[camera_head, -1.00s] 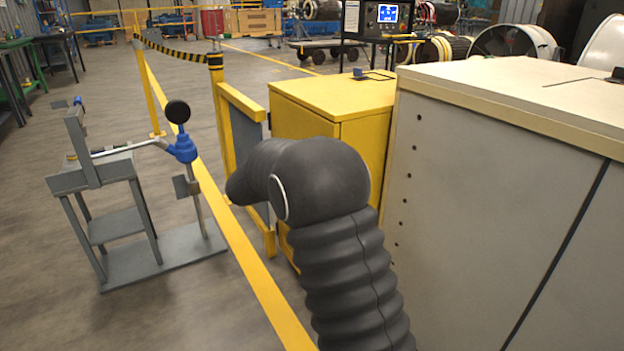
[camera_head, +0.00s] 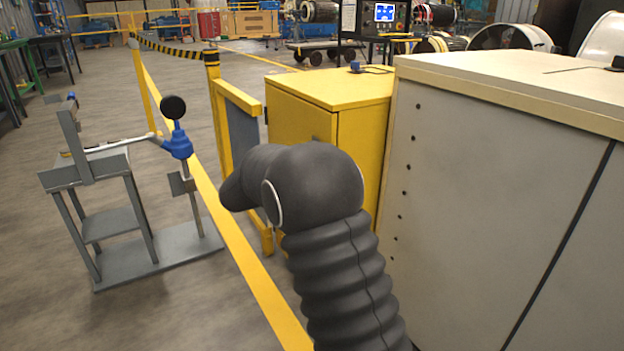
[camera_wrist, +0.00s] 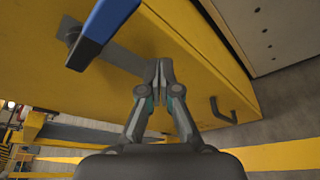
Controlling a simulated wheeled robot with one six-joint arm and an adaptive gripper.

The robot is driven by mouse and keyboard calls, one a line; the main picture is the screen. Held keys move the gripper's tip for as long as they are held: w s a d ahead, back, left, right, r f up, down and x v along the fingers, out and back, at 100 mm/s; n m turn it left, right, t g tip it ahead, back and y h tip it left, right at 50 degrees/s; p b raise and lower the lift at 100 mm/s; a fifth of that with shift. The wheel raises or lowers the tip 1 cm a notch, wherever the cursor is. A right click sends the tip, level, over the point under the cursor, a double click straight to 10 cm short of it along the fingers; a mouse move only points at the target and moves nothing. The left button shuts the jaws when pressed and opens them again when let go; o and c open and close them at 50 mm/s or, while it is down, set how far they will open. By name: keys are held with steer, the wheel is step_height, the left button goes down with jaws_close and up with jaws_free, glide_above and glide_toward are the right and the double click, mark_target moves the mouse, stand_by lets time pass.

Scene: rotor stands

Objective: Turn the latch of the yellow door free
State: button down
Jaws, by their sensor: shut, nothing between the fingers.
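The yellow door (camera_wrist: 195,50) fills much of the wrist view. Its latch has a grey bar (camera_wrist: 125,60) and a blue grip (camera_wrist: 105,30) with a black end. My gripper (camera_wrist: 159,72) is shut and empty, with its fingertips in front of the door beside the grey bar, to the right of the blue grip. I cannot tell whether the fingertips touch the bar. A dark pull handle (camera_wrist: 224,110) sits farther right on the door. In the head view the yellow cabinet (camera_head: 330,88) stands beyond my dark arm, which hides my gripper and the latch.
A large grey cabinet (camera_head: 480,190) stands close on the right. A yellow-framed barrier (camera_head: 238,100) stands left of the yellow cabinet. A grey stand (camera_head: 88,170) with a blue joint (camera_head: 178,145) is at left. Floor around it is open.

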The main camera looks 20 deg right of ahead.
steer(key=s+a+r, duration=0.2)
steer(key=a+r, duration=0.1)
steer(key=a, duration=0.5)
steer(key=shift+s+a, duration=0.15)
steer(key=shift+r, duration=0.1)
steer(key=s+f+m+g+y, duration=0.5)
steer(key=s+f, duration=0.5)
steer(key=s, duration=0.4)
steer(key=s+d+r+m+t+y+p, duration=0.1)
steer(key=s+r+m+y, duration=0.3)
steer(key=s, duration=0.9)
steer(key=s+d+r+m+t+y+p, duration=0.1)
steer(key=s+d+r+m+t+y, duration=0.1)
steer(key=s, duration=1.1)
steer(key=shift+s+d+r+m+y+p, duration=0.4)
steer(key=shift+r+m+y, duration=0.7)
steer(key=shift+r+m, duration=1.05)
steer(key=shift+w+r+n, duration=0.1)
steer(key=shift+r+n, duration=0.15)
